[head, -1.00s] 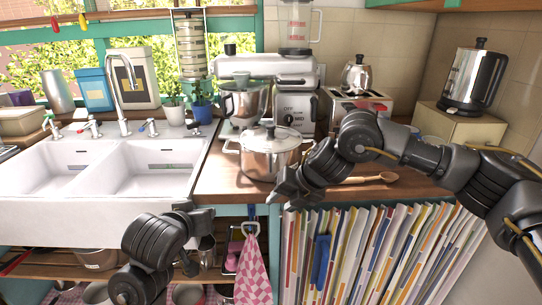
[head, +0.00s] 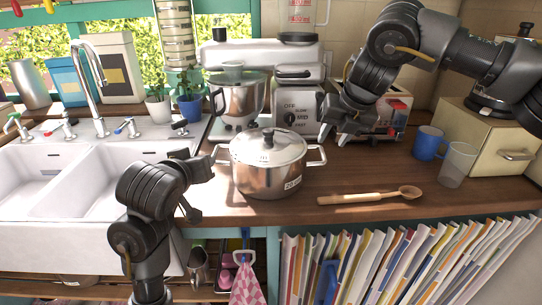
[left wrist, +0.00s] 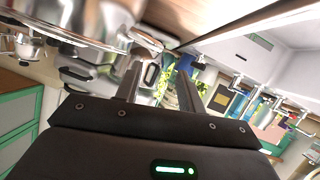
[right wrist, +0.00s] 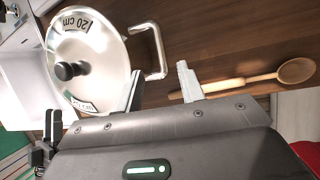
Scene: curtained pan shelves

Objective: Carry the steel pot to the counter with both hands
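The steel pot (head: 258,180) stands upright on the wooden counter (head: 400,190) with its lid on and a loop handle on each side. My left gripper (head: 202,190) is just left of the pot near its left handle, apart from it as far as I can tell. In the left wrist view the left fingers (left wrist: 158,85) are spread and empty, with the pot (left wrist: 80,22) above them. My right gripper (head: 334,136) is raised beyond the pot's right handle. In the right wrist view its fingers (right wrist: 160,85) are open and empty below the right handle (right wrist: 160,55).
A wooden spoon (head: 370,196) lies right of the pot. A mixer (head: 238,95) and a toaster (head: 392,108) stand behind. A blue mug (head: 427,143) and a clear cup (head: 457,165) are farther right. The sink (head: 60,200) is at left; books (head: 400,260) fill the shelf below.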

